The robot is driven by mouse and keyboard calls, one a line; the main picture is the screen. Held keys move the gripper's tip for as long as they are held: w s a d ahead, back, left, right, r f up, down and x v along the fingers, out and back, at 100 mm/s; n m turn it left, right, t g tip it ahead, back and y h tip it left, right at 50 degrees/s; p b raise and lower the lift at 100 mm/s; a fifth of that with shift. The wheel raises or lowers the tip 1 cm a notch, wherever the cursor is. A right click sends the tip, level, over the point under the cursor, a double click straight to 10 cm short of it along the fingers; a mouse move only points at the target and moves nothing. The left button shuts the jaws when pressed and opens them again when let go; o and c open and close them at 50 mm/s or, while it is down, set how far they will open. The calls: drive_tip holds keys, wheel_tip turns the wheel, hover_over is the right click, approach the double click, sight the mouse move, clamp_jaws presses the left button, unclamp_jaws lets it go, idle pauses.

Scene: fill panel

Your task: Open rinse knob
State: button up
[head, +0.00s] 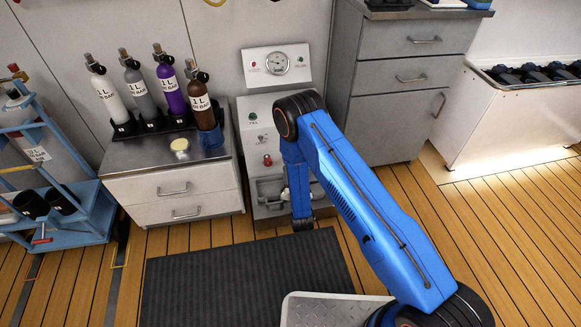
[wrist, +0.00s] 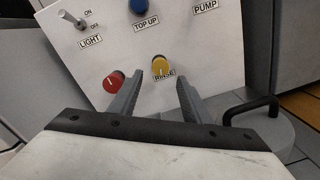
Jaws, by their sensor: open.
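The rinse knob (wrist: 160,65) is yellow and round, with a RINSE label just below it, on a white panel face in the wrist view. My gripper (wrist: 161,78) is open, with one grey finger to the left and one to the right of the yellow knob. The knob shows in the gap between the fingertips. I cannot tell how close the fingertips are in depth or whether they touch it. In the head view my blue arm covers part of the panel cabinet (head: 251,120), and I cannot make out the rinse knob there.
A red knob (wrist: 113,81) sits close to the left finger. A blue TOP UP knob (wrist: 139,6) and a LIGHT switch (wrist: 73,20) are higher up. A bent black handle (wrist: 252,108) is at right. Bottles (head: 170,88) stand left of the cabinet.

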drive_tip(key=v, duration=1.1)
